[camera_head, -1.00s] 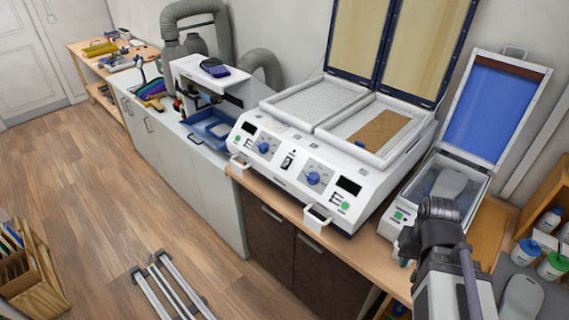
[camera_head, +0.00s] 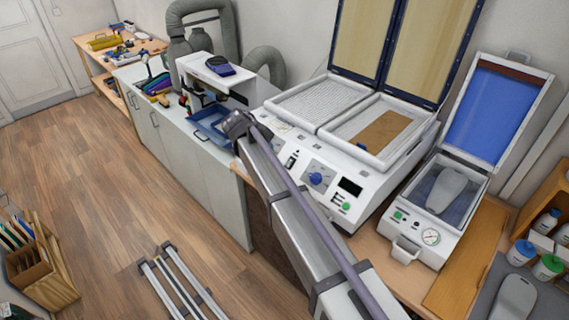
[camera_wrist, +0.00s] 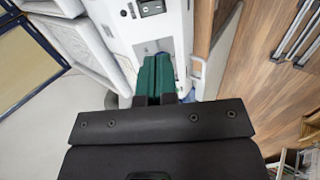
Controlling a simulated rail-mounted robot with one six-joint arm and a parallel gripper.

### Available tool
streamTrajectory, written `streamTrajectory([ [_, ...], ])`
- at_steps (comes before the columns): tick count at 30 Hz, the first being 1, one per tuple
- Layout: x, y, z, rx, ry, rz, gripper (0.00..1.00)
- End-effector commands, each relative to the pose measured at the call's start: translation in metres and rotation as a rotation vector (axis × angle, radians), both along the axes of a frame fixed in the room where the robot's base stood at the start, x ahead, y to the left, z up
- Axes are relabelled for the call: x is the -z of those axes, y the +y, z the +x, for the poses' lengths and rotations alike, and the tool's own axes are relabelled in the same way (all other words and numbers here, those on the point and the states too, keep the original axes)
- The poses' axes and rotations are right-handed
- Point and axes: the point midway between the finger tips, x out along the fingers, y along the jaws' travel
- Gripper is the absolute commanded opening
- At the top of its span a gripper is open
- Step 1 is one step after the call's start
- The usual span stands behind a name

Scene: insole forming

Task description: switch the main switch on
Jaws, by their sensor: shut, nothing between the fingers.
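The forming machine (camera_head: 380,187) is a white double-bay unit on the bench. A small black rocker, which looks like the main switch (camera_head: 291,160), sits mid-panel, left of the blue dial (camera_head: 316,179). My arm crosses in front of the panel, and its wrist end is at the panel's left part in the head view; the fingertips are hidden there. In the wrist view my gripper (camera_wrist: 157,58) shows green fingers shut together and empty, in front of the white panel. Whether the fingers touch the panel cannot be told.
A white press with a raised blue lid (camera_head: 491,113) stands right of the machine, with a gauge in front. A white device with a blue tray (camera_head: 209,124) stands to the left, near my wrist. Tilted lids rise behind. The floor in front is mostly clear.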

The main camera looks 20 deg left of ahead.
Motion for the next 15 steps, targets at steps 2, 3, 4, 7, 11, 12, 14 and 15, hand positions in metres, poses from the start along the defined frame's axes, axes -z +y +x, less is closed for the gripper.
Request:
streamTrajectory([
  [2, 0.000, 0.000, 0.000, 0.002, 0.000, 0.001, 0.00],
  [3, 0.000, -0.001, 0.000, 0.002, 0.001, 0.001, 0.00],
  [4, 0.000, -0.001, 0.000, 0.002, 0.002, 0.001, 0.00],
  [7, 0.002, -0.001, 0.000, 0.003, 0.001, 0.002, 0.00],
  [11, 0.012, -0.004, 0.005, 0.005, 0.002, 0.002, 0.00],
  [12, 0.017, -0.005, 0.007, 0.005, 0.002, 0.002, 0.00],
  [14, 0.027, -0.007, 0.012, 0.005, 0.002, 0.002, 0.00],
  [15, 0.034, -0.009, 0.015, 0.006, 0.002, 0.003, 0.00],
])
